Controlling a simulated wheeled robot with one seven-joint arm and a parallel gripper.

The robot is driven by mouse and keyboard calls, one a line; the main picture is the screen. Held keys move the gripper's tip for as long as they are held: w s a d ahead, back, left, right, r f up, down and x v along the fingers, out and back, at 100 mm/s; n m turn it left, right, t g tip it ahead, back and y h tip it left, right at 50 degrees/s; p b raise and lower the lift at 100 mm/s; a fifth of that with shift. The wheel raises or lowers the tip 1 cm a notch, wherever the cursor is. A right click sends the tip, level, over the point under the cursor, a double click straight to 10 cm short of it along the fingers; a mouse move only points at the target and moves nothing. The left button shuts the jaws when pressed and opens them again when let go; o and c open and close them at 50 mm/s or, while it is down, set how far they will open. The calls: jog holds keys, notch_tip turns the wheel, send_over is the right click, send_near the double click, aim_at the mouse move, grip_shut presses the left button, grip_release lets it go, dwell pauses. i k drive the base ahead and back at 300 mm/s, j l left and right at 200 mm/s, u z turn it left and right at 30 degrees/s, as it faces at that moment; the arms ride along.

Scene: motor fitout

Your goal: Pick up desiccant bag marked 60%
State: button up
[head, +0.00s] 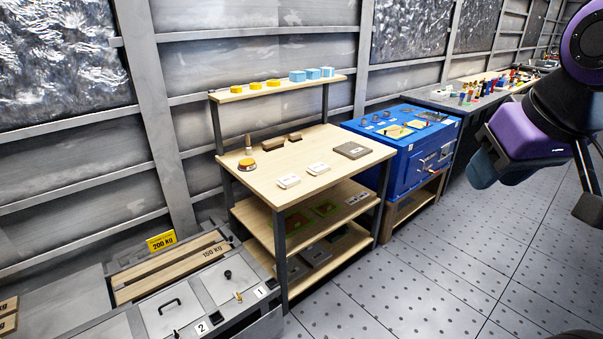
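Two small white bags or packets with dark print lie flat on the upper wooden surface of a shelf unit, and they look like the desiccant bags. The left one (288,181) is near the front edge, and the right one (318,169) is a little farther right and back. Their print is too small to read, so I cannot tell which is marked 60%. My arm, purple and black, is at the upper right, well apart from them. Its gripper end is not clear against the picture's edge, and I cannot tell its fingers' state.
The wooden work surface (334,146) also holds a grey-brown plate (352,150), a yellow-and-brown round part (246,164) and brown blocks. Yellow discs and blue boxes (312,73) stand on the top shelf. A blue cabinet (408,150) stands right. Open floor (440,270) lies in front.

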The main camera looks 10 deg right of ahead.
aim_at(288, 182)
jog(key=i+j, duration=0.1)
jog(key=i, duration=0.9)
